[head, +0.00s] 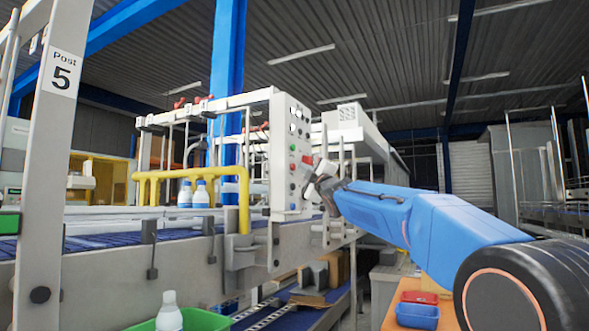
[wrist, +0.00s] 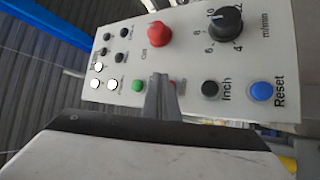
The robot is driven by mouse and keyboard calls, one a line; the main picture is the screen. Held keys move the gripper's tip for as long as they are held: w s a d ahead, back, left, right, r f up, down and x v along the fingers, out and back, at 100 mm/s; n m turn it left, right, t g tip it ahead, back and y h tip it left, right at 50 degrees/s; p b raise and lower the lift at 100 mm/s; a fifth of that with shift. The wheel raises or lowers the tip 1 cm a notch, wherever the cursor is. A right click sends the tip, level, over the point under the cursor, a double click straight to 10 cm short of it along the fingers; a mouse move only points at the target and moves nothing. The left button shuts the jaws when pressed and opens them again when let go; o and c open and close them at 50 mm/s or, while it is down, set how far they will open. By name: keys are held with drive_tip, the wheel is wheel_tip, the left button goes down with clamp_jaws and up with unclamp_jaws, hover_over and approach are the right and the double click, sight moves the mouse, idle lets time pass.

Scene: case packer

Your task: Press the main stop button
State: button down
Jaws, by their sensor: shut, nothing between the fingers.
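The control panel (head: 281,150) stands on the machine frame in the head view and fills the top of the wrist view (wrist: 185,60). In the wrist view it carries a large red mushroom button (wrist: 158,34), whose short label is hard to read. A smaller red button (wrist: 172,83) is partly hidden behind my gripper, with its label mostly covered. Neither is legibly marked as the main stop. My gripper (wrist: 159,80) is shut and empty, in front of the panel between a green button (wrist: 138,86) and the smaller red one. Contact cannot be told.
The panel also has a black speed knob (wrist: 225,25), a black Inch button (wrist: 210,90) and a blue Reset button (wrist: 261,92). A yellow rail (head: 190,173) and a conveyor with white bottles (head: 201,195) lie left. An orange table with bins (head: 417,316) stands below my arm.

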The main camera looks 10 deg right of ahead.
drive_tip(key=shift+s+d, duration=0.1)
drive_tip(key=shift+d, duration=0.05)
drive_tip(key=shift+s+d, duration=0.75)
drive_tip(key=shift+d, duration=0.25)
drive_tip(key=shift+s+d, duration=0.7)
drive_tip(key=shift+d, duration=0.3)
